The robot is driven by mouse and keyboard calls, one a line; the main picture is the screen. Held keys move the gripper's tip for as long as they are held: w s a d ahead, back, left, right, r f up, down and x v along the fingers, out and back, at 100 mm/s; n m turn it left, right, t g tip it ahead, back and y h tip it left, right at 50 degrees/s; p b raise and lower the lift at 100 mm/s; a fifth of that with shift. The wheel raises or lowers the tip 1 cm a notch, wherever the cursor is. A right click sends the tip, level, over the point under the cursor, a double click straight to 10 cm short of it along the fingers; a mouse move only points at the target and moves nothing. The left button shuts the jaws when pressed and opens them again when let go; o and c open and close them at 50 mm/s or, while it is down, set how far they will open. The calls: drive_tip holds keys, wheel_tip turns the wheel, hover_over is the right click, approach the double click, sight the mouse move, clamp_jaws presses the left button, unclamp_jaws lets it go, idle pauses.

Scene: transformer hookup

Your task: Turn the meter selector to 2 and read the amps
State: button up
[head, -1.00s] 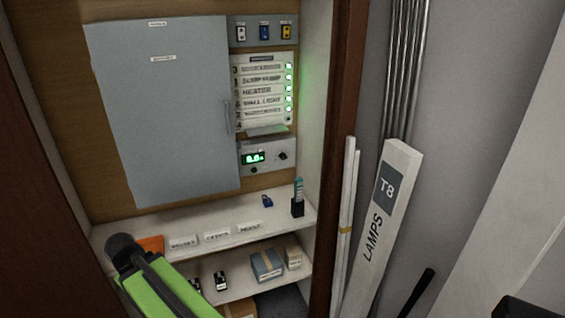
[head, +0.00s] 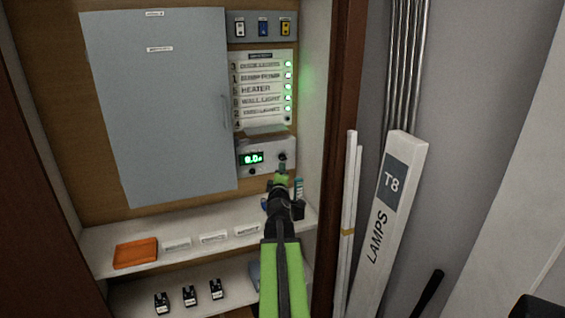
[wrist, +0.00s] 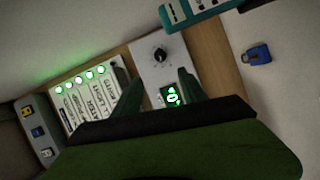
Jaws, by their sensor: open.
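The grey meter box (head: 267,147) is on the cabinet's back board, below the labelled strip. Its green display (head: 252,158) appears to read 0.0, though the last digit is unclear; in the wrist view the display (wrist: 172,96) is partly hidden. The black selector knob (head: 282,157) is at the box's right side. The wrist view shows the knob (wrist: 160,54) with a pale pointer mark, its number too small to read. My gripper (wrist: 159,78) is open and empty, its fingers pointing at the meter with the knob between and beyond the tips. In the head view my gripper (head: 282,169) is just below the knob.
A grey panel door (head: 165,110) is at the left. Lit labelled rows (head: 262,88) and several switches (head: 263,27) are above the meter. A shelf below holds an orange tray (head: 136,253). A blue padlock (wrist: 257,54) and a dark holder (head: 298,209) are close to my arm.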

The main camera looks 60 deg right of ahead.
sight(282, 159)
drive_tip(key=b+x, duration=0.1)
drive_tip(key=x, duration=1.3)
drive_tip(key=shift+w+d+f, duration=0.1)
drive_tip(key=shift+d, duration=0.1)
drive_tip(key=shift+c, duration=0.3)
